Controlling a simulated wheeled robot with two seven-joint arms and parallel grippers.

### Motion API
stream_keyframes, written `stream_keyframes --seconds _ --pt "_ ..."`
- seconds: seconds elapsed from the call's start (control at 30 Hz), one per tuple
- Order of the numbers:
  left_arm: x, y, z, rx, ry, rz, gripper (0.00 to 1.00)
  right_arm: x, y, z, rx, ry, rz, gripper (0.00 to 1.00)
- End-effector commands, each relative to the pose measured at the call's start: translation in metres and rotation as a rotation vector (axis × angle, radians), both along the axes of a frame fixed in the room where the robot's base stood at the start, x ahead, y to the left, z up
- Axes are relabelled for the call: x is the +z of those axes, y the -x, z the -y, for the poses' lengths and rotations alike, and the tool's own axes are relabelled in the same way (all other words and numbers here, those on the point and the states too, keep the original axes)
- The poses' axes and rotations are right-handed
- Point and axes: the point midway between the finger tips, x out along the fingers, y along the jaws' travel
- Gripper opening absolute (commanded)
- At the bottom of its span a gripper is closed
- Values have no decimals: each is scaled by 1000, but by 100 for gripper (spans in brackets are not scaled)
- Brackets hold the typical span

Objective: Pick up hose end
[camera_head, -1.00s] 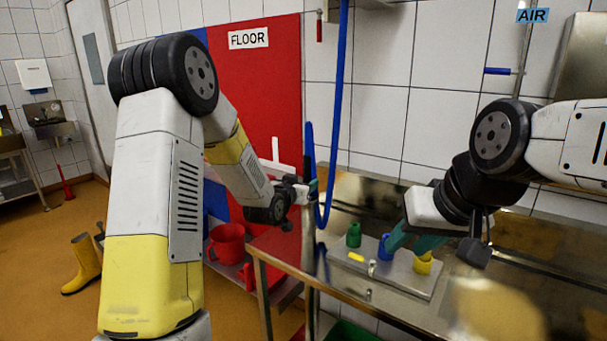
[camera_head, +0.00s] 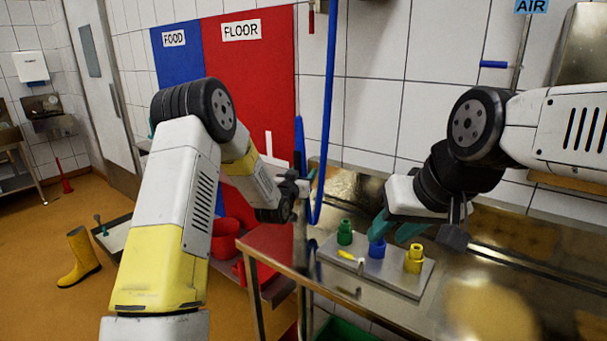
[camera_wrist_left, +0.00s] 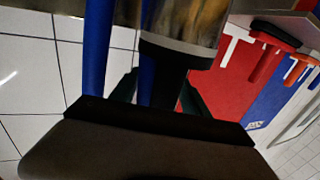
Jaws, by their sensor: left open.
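A blue hose (camera_head: 328,100) hangs down the wall, bends in a loop at the bottom and runs back up beside my left gripper. In the left wrist view, one blue hose length (camera_wrist_left: 97,60) hangs at the left. Another runs between the teal fingers into a black collar and a shiny metal part, which looks like the hose end (camera_wrist_left: 187,22). My left gripper (camera_head: 308,182) is open around this section; contact cannot be told. My right gripper (camera_head: 394,228) is open, with fingers apart, above the fittings plate.
A grey plate (camera_head: 400,281) on the steel table carries green (camera_head: 345,232), blue (camera_head: 377,249) and yellow (camera_head: 414,259) fittings. A red bucket (camera_head: 226,240) stands left of the table. The wall is close behind the hose.

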Motion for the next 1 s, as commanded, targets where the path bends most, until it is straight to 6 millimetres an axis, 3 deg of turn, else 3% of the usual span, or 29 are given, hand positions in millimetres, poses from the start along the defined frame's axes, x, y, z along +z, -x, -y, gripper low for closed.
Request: stream_keyframes --seconds 0.2,0.4,0.5,0.83,1.0 --pt "0 -1 -1 0 1 0 54 0 0 0 0 0 0 36" --pt "0 -1 -1 0 1 0 15 0 0 0 0 0 0 36" --pt "0 -1 -1 -1 1 0 0 0 0 0 0 0 0 36" --pt "4 -1 0 -2 2 3 0 0 0 0 0 0 0 36" --pt "28 -1 1 -2 2 9 0 0 0 0 0 0 0 36"
